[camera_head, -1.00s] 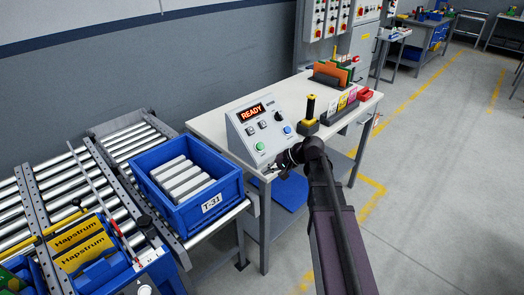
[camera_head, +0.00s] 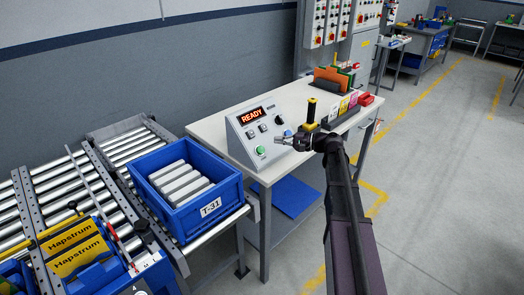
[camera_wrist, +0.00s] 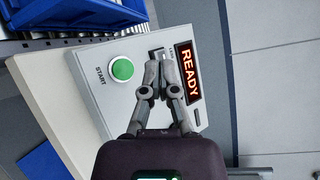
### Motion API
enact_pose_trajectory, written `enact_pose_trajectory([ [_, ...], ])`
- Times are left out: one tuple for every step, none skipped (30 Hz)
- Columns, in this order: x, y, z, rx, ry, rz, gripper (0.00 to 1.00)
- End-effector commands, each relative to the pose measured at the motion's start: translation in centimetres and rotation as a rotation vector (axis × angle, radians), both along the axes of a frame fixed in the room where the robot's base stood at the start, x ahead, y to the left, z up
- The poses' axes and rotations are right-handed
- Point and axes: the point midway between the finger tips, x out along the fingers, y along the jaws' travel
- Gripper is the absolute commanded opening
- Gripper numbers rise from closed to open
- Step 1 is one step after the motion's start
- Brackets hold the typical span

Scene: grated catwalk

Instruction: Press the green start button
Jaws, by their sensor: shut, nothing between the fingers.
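The green start button (camera_wrist: 122,69) sits on the sloped face of a grey control box, beside the word START in the wrist view. It also shows at the box's lower front in the head view (camera_head: 261,150). The control box (camera_head: 237,148) has a lit READY display (camera_head: 252,115). My gripper (camera_wrist: 159,58) is shut and empty. In the wrist view its fingertips lie to the right of the green button, between it and the READY display (camera_wrist: 188,73). In the head view my gripper (camera_head: 284,138) is near the right side of the panel; contact cannot be told.
The box stands on a white table (camera_head: 208,127). A yellow-black handle device (camera_head: 310,115) and a rack with coloured cards (camera_head: 347,103) stand to its right. A blue crate T-31 (camera_head: 211,210) with grey bars is at left, by a roller conveyor (camera_head: 120,142).

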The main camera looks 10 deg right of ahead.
Motion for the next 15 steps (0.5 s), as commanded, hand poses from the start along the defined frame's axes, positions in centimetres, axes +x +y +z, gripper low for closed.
enact_pose_trajectory([
  [0.0, 0.0, -0.1, 0.0, 0.0, 0.0, 0.0],
  [0.0, 0.0, -0.1, -0.001, 0.0, 0.0, 0.0],
  [0.1, 0.1, -0.2, -0.001, 0.0, 0.0, 0.0],
  [0.1, 0.1, -0.3, -0.001, 0.0, 0.0, 0.0],
  [0.2, 0.1, -0.3, -0.001, 0.0, 0.0, 0.0],
  [0.3, 0.2, -0.5, -0.001, 0.0, 0.0, 0.0],
  [0.4, 0.2, -0.6, -0.001, 0.0, 0.0, 0.0],
  [0.5, 0.3, -0.7, -0.001, 0.0, 0.0, 0.0],
  [0.6, 0.4, -0.9, -0.001, 0.0, 0.0, 0.0],
  [0.7, 0.5, -1.1, -0.001, 0.0, 0.0, 0.0],
  [0.9, 0.6, -1.3, -0.001, 0.0, 0.0, 0.0],
  [1.1, 0.7, -1.5, -0.001, 0.0, 0.0, 0.0],
  [1.2, 0.8, -1.7, -0.002, 0.0, 0.001, 0.0],
  [1.4, 0.9, -2.0, -0.002, 0.0, 0.001, 0.0],
  [1.6, 1.1, -2.3, -0.002, 0.0, 0.001, 0.0],
])
